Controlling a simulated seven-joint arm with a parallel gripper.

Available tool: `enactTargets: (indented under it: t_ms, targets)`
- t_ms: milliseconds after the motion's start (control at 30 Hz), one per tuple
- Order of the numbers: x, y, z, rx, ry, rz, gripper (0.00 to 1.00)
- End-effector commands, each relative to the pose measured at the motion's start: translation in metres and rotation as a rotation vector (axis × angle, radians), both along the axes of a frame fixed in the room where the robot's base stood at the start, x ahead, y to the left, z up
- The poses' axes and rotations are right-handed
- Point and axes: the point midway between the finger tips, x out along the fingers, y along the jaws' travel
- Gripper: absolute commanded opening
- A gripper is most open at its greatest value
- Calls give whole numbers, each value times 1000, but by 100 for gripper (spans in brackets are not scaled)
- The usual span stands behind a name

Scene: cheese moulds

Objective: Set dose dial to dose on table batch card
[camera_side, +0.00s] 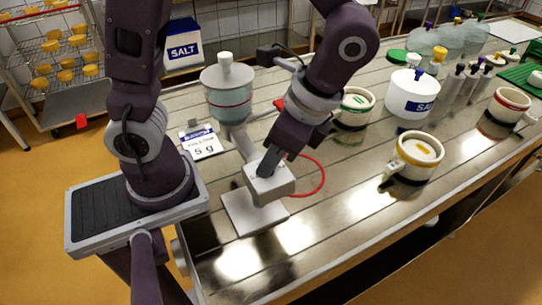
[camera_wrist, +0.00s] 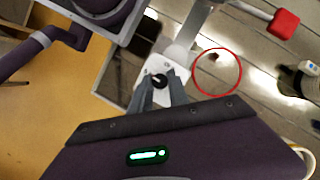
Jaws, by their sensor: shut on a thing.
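The white salt doser (camera_side: 254,212) stands on the metal table with a clear hopper (camera_side: 228,98) above it. Its dose dial (camera_wrist: 157,80) is a small black knob on a pale face, seen in the wrist view. My gripper (camera_wrist: 161,83) points down at the doser head, its two grey fingers shut on the dial. In the side view my gripper (camera_side: 268,168) hides the dial. The batch card (camera_side: 202,143) lies on the table left of the doser and reads 5 g under a blue header. The dial's marks are too small to read.
A red cable loop (camera_side: 322,178) lies right of the doser. Banded cheese moulds (camera_side: 416,157) and a white salt tub (camera_side: 411,94) stand farther right. A salt bag (camera_side: 183,45) is at the back left. The table's front right is clear.

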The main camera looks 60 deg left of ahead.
Motion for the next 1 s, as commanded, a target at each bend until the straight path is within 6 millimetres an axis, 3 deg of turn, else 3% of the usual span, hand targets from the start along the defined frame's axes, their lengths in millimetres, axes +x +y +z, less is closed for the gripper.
enactTargets:
  t_ms: [767, 800, 867, 1000]
  targets:
    - [0, 0, 0, -1, 0, 86, 0]
    - [0, 0, 0, -1, 0, 86, 29]
    - [0, 0, 0, -1, 0, 86, 41]
    - [0, 0, 0, 0, 0, 84, 42]
